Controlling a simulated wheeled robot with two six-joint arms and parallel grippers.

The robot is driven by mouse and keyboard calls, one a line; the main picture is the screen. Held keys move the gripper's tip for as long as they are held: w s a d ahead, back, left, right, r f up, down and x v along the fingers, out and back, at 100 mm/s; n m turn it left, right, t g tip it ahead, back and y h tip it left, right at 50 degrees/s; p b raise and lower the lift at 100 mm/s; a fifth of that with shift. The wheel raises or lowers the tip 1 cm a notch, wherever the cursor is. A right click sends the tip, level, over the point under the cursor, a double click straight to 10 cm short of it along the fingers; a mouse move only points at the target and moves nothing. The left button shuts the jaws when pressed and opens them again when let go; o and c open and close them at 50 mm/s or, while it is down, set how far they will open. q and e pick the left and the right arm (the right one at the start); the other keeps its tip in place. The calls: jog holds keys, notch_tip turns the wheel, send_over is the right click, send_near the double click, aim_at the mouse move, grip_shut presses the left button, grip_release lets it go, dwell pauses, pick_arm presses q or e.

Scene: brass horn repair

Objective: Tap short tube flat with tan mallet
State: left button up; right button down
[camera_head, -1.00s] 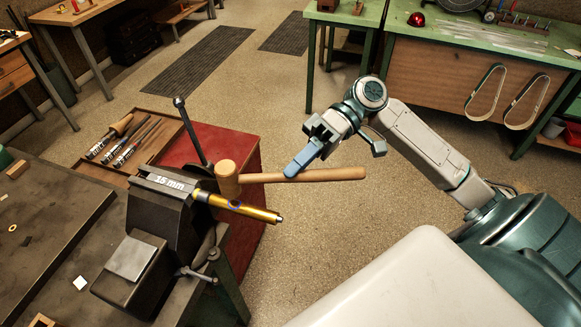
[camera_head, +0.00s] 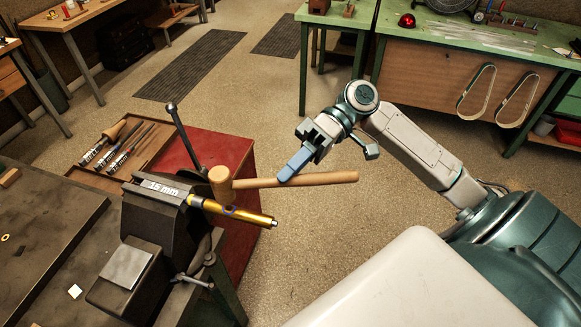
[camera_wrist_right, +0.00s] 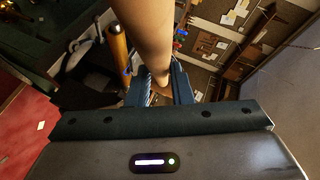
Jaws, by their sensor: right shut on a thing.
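The tan mallet (camera_head: 330,179) is in my right gripper (camera_head: 287,175), which is shut on its wooden handle. Its head (camera_head: 221,184) is at the left end, over or beside the brass tube; contact cannot be told. The short brass tube (camera_head: 252,215) sticks out to the right from the vise (camera_head: 150,212) marked 15 mm, with a blue ring mark on it. In the right wrist view the handle (camera_wrist_right: 146,35) runs up between the fingers of the gripper (camera_wrist_right: 160,90), and the tube (camera_wrist_right: 119,48) shows left of it. My left gripper is not in view.
The dark workbench (camera_head: 45,240) holds the vise. A red cabinet (camera_head: 235,165) and a wooden tray (camera_head: 92,178) with several tools stand behind it. A green bench (camera_head: 460,45) is at the back right. Open floor lies between.

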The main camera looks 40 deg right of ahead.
jog(key=shift+f, duration=0.1)
notch_tip(320, 180, down, 4)
jog(key=b, duration=0.3)
notch_tip(320, 180, up, 3)
jog(key=p, duration=0.3)
jog(key=shift+r, duration=0.2)
dwell(1.1)
jog(key=shift+r+p, duration=0.4)
jog(key=shift+p, duration=0.1)
dwell(0.8)
jog(key=shift+f, duration=0.15)
